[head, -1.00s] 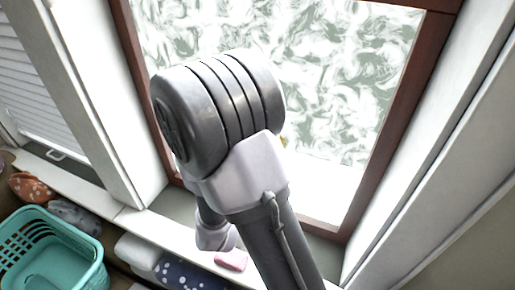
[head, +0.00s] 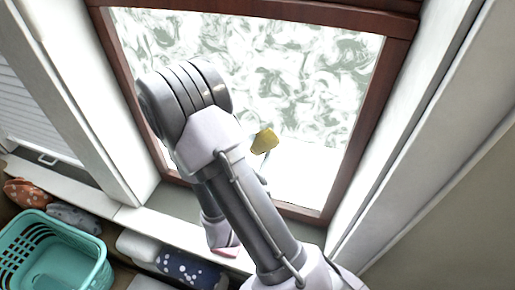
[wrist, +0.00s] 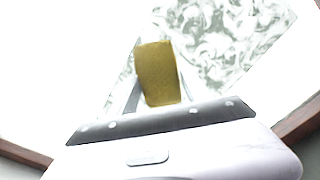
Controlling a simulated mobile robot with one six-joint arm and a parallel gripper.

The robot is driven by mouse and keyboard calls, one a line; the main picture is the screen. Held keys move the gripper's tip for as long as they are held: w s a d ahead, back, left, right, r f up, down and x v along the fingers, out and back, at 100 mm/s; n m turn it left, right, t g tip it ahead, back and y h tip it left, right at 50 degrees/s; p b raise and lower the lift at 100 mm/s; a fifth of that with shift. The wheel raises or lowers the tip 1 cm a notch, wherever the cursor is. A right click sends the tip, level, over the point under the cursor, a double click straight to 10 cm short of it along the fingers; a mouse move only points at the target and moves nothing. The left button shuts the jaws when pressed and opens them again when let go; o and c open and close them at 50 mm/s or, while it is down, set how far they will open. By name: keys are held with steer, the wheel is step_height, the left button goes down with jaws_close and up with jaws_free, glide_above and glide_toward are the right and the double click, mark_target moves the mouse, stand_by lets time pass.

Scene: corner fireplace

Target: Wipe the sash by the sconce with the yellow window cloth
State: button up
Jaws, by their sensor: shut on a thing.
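The yellow window cloth (head: 264,141) shows in the head view in front of the lower part of the window pane, partly behind my arm. In the wrist view the cloth (wrist: 158,73) is upright between the fingers of my gripper (wrist: 157,98), which is shut on it. The window sash (head: 358,130) has a dark reddish-brown frame around a pane (head: 310,80) covered in white swirling smears. The lower pane is bright white and clear of smears. I cannot tell whether the cloth touches the glass. No sconce is in view.
A teal laundry basket (head: 55,255) stands at the lower left. Orange and grey bundles (head: 28,192) lie behind it. A white sill (head: 185,230) runs under the windows, with a blue spotted item (head: 190,270) below it. A pink item (head: 224,251) sits partly behind my arm.

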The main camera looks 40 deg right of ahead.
steer(key=w+a+b, duration=0.4)
steer(key=w+a, duration=0.5)
steer(key=w, duration=0.5)
steer(key=shift+w+a, duration=0.25)
steer(key=shift+a, duration=0.05)
stand_by(0.5)
steer(key=shift+a+f, duration=0.1)
steer(key=shift+a, duration=0.05)
steer(key=shift+v, duration=2.85)
steer(key=shift+s, duration=0.1)
steer(key=v, duration=0.3)
